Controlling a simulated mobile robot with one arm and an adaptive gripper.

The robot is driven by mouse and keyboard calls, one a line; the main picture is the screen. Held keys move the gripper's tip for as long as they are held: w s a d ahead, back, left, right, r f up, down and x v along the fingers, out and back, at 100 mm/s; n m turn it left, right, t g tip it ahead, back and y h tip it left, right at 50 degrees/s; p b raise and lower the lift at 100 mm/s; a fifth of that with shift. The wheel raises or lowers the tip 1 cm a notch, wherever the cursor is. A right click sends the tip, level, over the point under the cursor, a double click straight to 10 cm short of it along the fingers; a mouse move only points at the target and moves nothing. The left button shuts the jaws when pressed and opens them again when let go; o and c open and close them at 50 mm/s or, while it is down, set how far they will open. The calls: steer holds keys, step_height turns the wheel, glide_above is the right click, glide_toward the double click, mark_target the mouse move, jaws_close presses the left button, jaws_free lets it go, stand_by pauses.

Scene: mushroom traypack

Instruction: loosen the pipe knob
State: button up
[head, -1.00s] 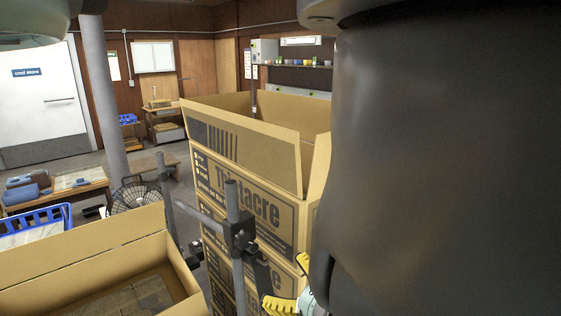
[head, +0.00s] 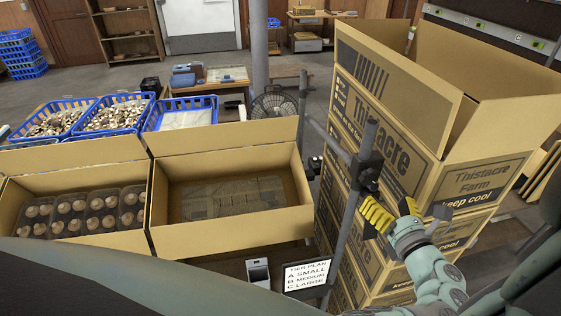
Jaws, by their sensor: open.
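An upright grey pipe (head: 350,215) stands in front of the tall stacked cartons. A black clamp (head: 366,168) sits on the pipe near its top, with a dark part on its right side that may be the knob; it is too small to be sure. My gripper (head: 392,211), with yellow finger pads, is open just below and right of the clamp. Its left pad looks close to the pipe. I cannot tell whether it touches, and nothing shows between the fingers.
Tall stacked cartons (head: 395,150) stand behind my gripper. An open carton (head: 225,139) is left of the pipe; another (head: 90,243) holds trays of mushrooms. A tier plan sign (head: 307,276) stands below. Blue crates (head: 120,99) and a fan (head: 273,104) are farther back.

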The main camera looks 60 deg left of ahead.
mark_target(370, 180)
steer(key=x, duration=0.8)
steer(key=shift+s+a+b, duration=0.1)
steer(key=shift+a+b, duration=0.1)
steer(key=shift+b, duration=0.2)
steer(key=c, duration=1.2)
